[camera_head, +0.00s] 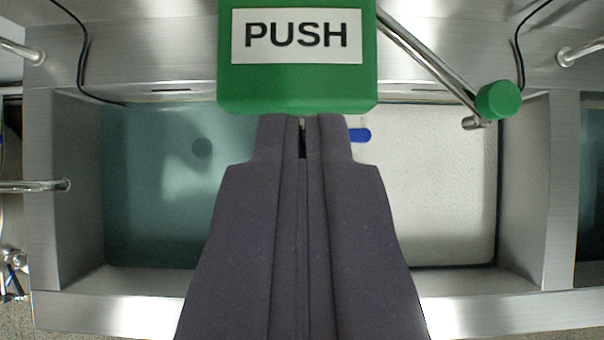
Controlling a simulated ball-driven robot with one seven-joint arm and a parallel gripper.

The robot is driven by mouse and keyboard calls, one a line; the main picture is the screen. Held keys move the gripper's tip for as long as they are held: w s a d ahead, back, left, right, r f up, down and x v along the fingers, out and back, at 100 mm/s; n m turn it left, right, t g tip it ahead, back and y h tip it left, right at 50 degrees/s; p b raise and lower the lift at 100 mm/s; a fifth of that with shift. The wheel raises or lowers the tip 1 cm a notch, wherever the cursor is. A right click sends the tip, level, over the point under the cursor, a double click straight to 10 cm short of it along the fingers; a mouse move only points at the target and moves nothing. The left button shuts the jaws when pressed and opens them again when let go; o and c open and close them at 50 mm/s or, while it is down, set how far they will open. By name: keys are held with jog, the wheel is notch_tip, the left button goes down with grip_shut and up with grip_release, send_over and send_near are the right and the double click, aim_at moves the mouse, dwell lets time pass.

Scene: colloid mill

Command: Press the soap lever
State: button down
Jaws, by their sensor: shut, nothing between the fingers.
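A green block with a white label reading "PUSH" (297,82) is at the top centre of the view; it looks like the soap lever. My gripper (303,120) is dark grey and shut, with nothing between its fingers. Its fingertips point up the picture and end at the lower edge of the green block. They overlap that edge in the picture, and I cannot tell whether they touch it. The upper part of the block is cut off by the frame.
Below is a steel sink (62,180) with a teal basin area (150,210) at left and a white surface (445,190) at right. A metal rod with a green knob (498,100) slants down right of the block. A blue piece (360,135) shows beside my fingers. Taps stand at both sides.

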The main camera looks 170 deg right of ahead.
jog(key=v, duration=0.5)
jog(key=shift+s+d+r, duration=0.15)
jog(key=shift+s+r, duration=0.1)
jog(key=shift+s, duration=0.05)
dwell(2.2)
